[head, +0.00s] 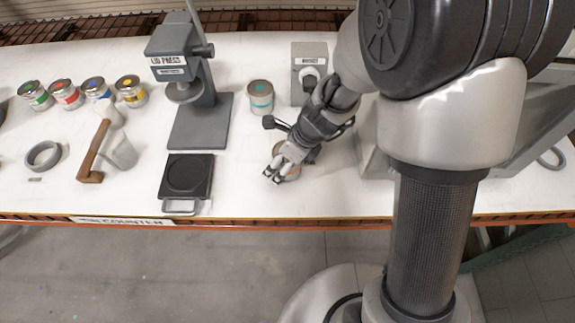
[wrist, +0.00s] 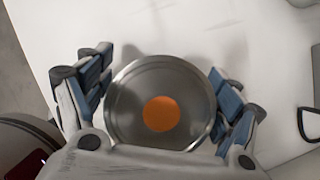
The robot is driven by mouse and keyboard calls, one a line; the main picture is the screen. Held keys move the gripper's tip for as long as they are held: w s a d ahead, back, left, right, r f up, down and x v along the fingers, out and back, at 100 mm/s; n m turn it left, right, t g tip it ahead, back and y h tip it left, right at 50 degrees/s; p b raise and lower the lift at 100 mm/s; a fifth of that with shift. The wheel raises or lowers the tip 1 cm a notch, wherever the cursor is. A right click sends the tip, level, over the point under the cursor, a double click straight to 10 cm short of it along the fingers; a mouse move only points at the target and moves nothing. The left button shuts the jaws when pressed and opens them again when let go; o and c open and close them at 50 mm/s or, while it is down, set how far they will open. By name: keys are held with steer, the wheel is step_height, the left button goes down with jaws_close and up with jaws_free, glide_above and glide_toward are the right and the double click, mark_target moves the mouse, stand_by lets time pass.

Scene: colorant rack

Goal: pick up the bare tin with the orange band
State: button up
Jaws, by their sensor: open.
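A round bare metal tin (wrist: 128,118) with an orange dot on its lid stands on the white counter. In the wrist view it sits between the two fingers of my gripper (wrist: 163,92), seen from above; its side and any band are hidden there. The fingers are open, one on each side of the tin, close to its rim; I cannot tell if they touch it. In the head view my gripper (head: 278,172) is low over the counter near its front and hides most of the tin (head: 294,174).
A teal-banded tin (head: 260,97) and a grey box machine (head: 309,72) stand behind my gripper. A lid press (head: 201,120) and a flat scale (head: 187,177) are to the left. Several coloured tins (head: 67,94), a mallet (head: 96,150) and a tape ring (head: 43,156) lie farther left.

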steer(key=shift+r, duration=0.1)
steer(key=c, duration=1.3)
steer(key=shift+r, duration=0.2)
steer(key=shift+r+p, duration=5.9)
steer(key=shift+r, duration=3.85)
